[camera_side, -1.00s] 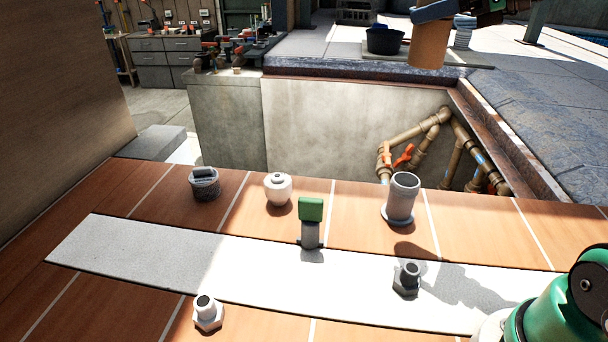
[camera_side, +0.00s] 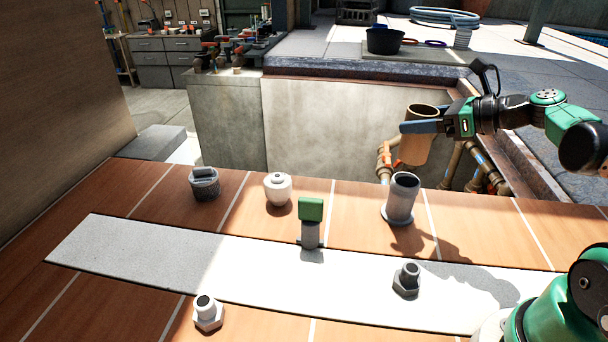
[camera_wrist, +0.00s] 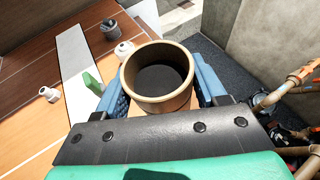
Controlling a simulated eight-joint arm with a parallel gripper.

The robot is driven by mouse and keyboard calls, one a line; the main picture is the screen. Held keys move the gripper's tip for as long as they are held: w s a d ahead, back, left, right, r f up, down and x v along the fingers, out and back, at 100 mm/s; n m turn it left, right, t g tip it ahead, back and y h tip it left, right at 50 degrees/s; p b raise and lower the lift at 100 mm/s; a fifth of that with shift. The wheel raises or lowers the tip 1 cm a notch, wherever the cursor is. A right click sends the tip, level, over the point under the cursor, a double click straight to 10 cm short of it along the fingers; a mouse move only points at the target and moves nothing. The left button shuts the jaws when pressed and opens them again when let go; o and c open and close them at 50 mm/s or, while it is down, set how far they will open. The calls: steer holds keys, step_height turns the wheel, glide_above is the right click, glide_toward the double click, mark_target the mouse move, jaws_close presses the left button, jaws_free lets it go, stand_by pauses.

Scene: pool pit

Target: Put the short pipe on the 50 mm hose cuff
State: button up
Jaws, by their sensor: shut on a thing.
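The short pipe (camera_side: 414,152) is a tan, open-ended tube, roughly upright in the air. My gripper (camera_side: 418,127) is shut on it near its upper end, with blue fingers on both sides. In the wrist view the pipe's round rim and dark inside (camera_wrist: 158,82) show between the fingers of my gripper (camera_wrist: 160,92). The grey cylinder with a wide base flange, which looks like the 50 mm hose cuff (camera_side: 400,203), stands on the brown deck. In the side view the pipe's lower end appears just above the cuff's open top, apart from it. The cuff is hidden in the wrist view.
On the deck stand a green-topped fitting (camera_side: 310,225), a white round fitting (camera_side: 278,189), a dark cap (camera_side: 204,184) and two hex fittings (camera_side: 407,279) (camera_side: 208,313). Behind lies the pit with tan pipes (camera_side: 472,165) and orange valve handles. Air around the cuff is clear.

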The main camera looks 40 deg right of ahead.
mark_target(420, 144)
steer(key=shift+f, duration=2.15)
steer(key=o, duration=1.3)
steer(key=shift+f, duration=0.2)
steer(key=shift+o, duration=0.2)
steer(key=shift+r, duration=0.15)
steer(key=shift+s+d+r, duration=0.1)
steer(key=shift+s+r, duration=0.05)
steer(key=shift+s, duration=0.15)
steer(key=v, duration=0.7)
